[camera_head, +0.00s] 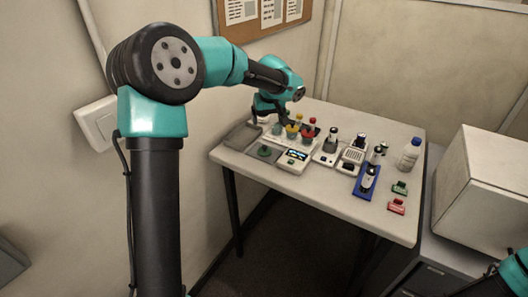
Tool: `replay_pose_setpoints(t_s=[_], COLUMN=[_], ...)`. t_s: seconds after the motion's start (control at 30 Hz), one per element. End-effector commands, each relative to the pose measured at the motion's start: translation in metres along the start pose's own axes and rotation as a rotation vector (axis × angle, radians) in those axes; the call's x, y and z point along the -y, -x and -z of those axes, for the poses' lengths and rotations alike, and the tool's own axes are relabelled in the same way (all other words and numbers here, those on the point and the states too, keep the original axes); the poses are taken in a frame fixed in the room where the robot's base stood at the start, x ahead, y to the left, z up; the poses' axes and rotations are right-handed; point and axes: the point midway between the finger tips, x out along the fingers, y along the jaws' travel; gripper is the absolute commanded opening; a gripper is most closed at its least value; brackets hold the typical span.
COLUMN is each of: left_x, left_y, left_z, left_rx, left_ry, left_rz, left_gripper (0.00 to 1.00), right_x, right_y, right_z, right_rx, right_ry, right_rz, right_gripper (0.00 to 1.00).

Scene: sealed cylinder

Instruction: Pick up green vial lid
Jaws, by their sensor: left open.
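A small round dark green piece (264,150), which looks like the green lid, lies on the table's left part, in front of the vials. A vial with green colour (277,128) stands in a row with a yellow-orange one (292,131) and a red one (307,132). My left gripper (262,113) is open above the back left of the table, close to the vials and behind the round green piece. Its fingers are small and partly blend with the things behind them. My right arm (514,272) shows only at the lower right corner; its gripper is out of view.
A grey tray (242,136) is at the left edge. A microscope on a blue base (367,187), a white bottle (409,155), and green (400,188) and red (397,206) pieces are at the right. The table's front is clear.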

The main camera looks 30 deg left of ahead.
Motion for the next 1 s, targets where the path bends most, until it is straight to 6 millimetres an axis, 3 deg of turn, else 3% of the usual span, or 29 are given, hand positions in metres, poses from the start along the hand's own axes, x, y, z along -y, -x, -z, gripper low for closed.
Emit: replay_pose_setpoints(t_s=[0.23,0.8,1.0], left_x=[0.0,0.001,0.0], left_y=[-0.015,-0.109,-0.123], left_z=[0.0,-0.001,0.0], left_rx=[0.002,0.003,0.001], left_ry=[-0.001,-0.001,-0.002], left_rz=[0.001,0.001,-0.001], left_gripper=[0.87,0.87,0.87], right_x=[0.0,0.0,0.0], right_y=[0.0,0.0,0.0], right_z=[0.0,0.0,0.0], right_rx=[0.0,0.0,0.0], right_ry=[0.0,0.0,0.0], right_rz=[0.0,0.0,0.0], right_gripper=[0.43,0.43,0.43])
